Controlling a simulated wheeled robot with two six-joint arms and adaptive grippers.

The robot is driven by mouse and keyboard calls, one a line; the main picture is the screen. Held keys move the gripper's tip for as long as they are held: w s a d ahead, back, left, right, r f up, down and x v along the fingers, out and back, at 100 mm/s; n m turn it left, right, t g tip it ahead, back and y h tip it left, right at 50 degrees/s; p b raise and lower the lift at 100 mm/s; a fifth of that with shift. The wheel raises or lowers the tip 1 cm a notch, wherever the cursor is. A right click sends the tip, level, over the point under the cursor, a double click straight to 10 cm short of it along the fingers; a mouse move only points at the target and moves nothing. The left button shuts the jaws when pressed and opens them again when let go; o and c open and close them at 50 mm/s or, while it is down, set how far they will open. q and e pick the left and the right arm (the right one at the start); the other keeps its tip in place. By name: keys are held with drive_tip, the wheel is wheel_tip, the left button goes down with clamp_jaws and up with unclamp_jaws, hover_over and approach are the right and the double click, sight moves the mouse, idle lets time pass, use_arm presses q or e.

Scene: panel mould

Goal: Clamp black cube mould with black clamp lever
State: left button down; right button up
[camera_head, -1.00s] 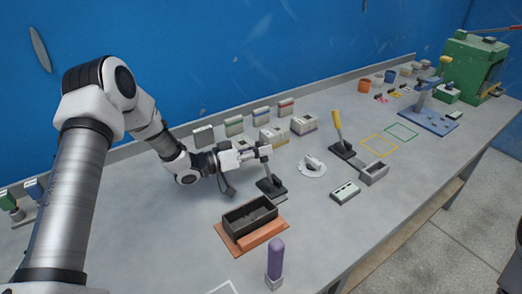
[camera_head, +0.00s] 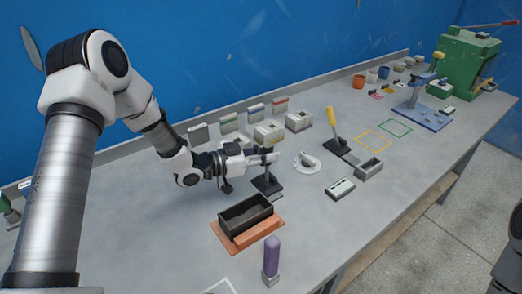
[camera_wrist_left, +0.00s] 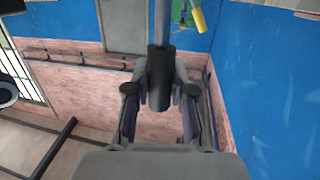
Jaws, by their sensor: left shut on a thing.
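The black cube mould (camera_head: 236,224) is an open-topped dark box on an orange-brown base (camera_head: 222,240), in the front middle of the head view. The black clamp (camera_head: 267,187) stands just behind it, on the bench. My left gripper (camera_head: 268,157) is above the clamp, shut on the upright black clamp lever. In the left wrist view the lever's black grip (camera_wrist_left: 159,80) sits between the fingers, with a grey rod beyond it. The fingers partly hide the lever's top in the head view. My right gripper is not in view.
A purple-topped peg (camera_head: 271,258) stands in front of the mould. To the right are a white round part (camera_head: 306,162), a yellow-handled clamp (camera_head: 332,125) and a grey open mould (camera_head: 369,169). Several boxes line the back. The bench left of the mould is clear.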

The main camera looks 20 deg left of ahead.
use_arm(q)
drive_tip(key=shift+s+d+f+m+y+b, duration=0.25)
drive_tip(key=shift+s+d+m+b, duration=0.2)
drive_tip(key=shift+d+m+b, duration=0.35)
drive_tip(key=shift+s+d+f+m+y+b, duration=0.25)
drive_tip(key=shift+s+d+m+b, duration=0.2)
drive_tip(key=shift+d+m+b, duration=0.4)
drive_tip(key=shift+s+d+f+m+y+b, duration=0.25)
drive_tip(key=shift+s+d+m+b, duration=0.3)
drive_tip(key=shift+m, duration=0.4)
drive_tip(key=shift+w+d, duration=0.1)
drive_tip(key=c, duration=1)
unclamp_jaws()
drive_tip(key=shift+o, duration=0.2)
drive_tip(key=shift+y, duration=0.25)
drive_tip(key=v, duration=1)
drive_tip(key=shift+a, duration=0.3)
drive_tip(key=shift+s+a+r, duration=0.1)
drive_tip(key=shift+s+a, duration=0.2)
drive_tip(key=shift+s, duration=0.45)
